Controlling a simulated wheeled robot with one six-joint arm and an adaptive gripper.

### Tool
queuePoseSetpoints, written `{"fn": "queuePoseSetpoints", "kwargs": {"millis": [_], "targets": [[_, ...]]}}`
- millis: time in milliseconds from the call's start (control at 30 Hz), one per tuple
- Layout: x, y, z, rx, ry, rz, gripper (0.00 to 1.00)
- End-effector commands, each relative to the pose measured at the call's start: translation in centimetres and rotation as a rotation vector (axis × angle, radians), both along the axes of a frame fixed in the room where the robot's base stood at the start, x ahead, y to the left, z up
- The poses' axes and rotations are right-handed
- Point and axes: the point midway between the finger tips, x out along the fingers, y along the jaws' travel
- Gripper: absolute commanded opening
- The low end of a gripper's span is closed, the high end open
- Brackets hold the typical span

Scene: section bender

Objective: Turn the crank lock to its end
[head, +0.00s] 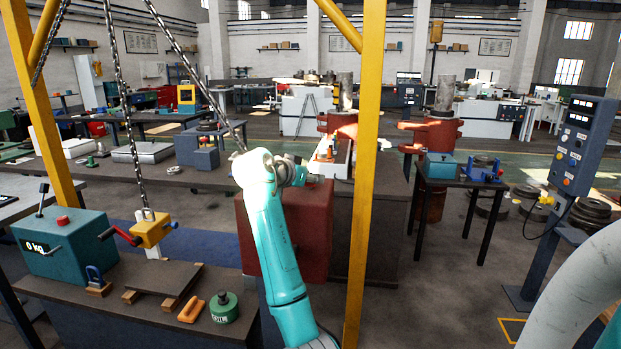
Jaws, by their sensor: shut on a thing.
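My teal and white arm rises from the bottom centre of the head view and bends at a joint above a dark red cabinet (310,235). My gripper cannot be made out; the far part of my arm is hidden behind its nearer links. I cannot tell for sure which part is the crank lock. A crank with a red grip (119,236) stands between a teal box (65,247) and a yellow block (152,230) at the left. No contact between my gripper and a crank shows.
A yellow frame post (366,200) stands just right of my arm. Chains (113,80) hang at the left. A control pedestal (575,150) stands at the right. Open floor lies right of the post.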

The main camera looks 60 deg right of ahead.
Motion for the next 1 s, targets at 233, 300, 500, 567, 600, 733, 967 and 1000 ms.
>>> {"fn": "queuePoseSetpoints", "kwargs": {"millis": [233,300,500,567,600,733,967,1000], "targets": [[0.0,0.0,0.0,0.001,0.001,0.001,0.66],[0.0,0.0,0.0,0.001,0.001,0.001,0.66],[0.1,0.3,0.1,0.0,0.001,0.001,0.66],[0.1,0.8,0.3,0.0,0.001,0.001,0.66],[0.1,1.2,0.5,0.0,0.0,0.002,0.66],[0.2,3.3,1.4,0.0,-0.002,0.004,0.66],[0.4,7.6,3.2,-0.001,-0.001,0.004,0.66],[0.4,8.2,3.4,0.0,-0.002,0.004,0.66]]}}
